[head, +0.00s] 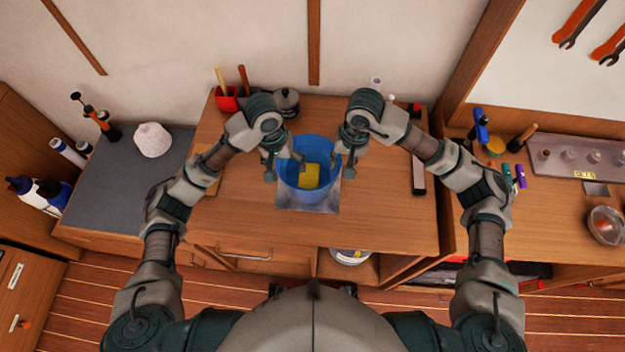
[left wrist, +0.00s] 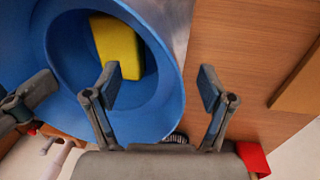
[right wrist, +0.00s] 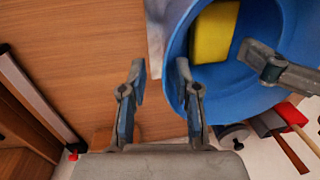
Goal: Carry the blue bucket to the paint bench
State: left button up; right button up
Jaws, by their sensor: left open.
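The blue bucket (head: 322,148) stands upright on a square metal plate on the middle wooden bench, with a yellow block (head: 309,176) inside. My left gripper (head: 283,166) is open at the bucket's left rim. In the left wrist view one finger is over the bucket and the other is outside it. My right gripper (head: 345,164) is at the right rim. In the right wrist view its fingers (right wrist: 161,82) are apart, one outside the bucket and one overlapping its rim; contact is unclear. I cannot tell which surface is the paint bench.
A grey-topped surface (head: 122,190) with a white lump (head: 152,140) is on the left. A wooden bench (head: 545,215) on the right holds markers, a grey tray (head: 575,157) and a metal bowl (head: 606,225).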

pick_arm(q)
jog(key=shift+a, duration=0.4)
pick_arm(e)
jog(key=shift+a, duration=0.85)
pick_arm(q)
jog(key=r, duration=1.1)
jog(key=shift+w+a+r, duration=0.15)
jog(key=shift+w+a, duration=0.05)
jog(key=shift+a, duration=0.15)
pick_arm(e)
jog(key=shift+d, duration=0.2)
jog(key=shift+o, duration=1.4)
jog(key=shift+a, duration=0.1)
jog(key=o, duration=0.4)
jog(key=shift+o, duration=0.6)
jog(key=shift+d, duration=0.8)
pick_arm(q)
jog(key=shift+a+r, duration=0.15)
jog(key=shift+r, duration=0.1)
jog(key=shift+a, duration=0.1)
pick_arm(e)
notch_tip(320, 180, up, 12)
jog(key=d, duration=0.2)
jog(key=shift+d+f, duration=0.15)
jog(key=shift+d, duration=0.15)
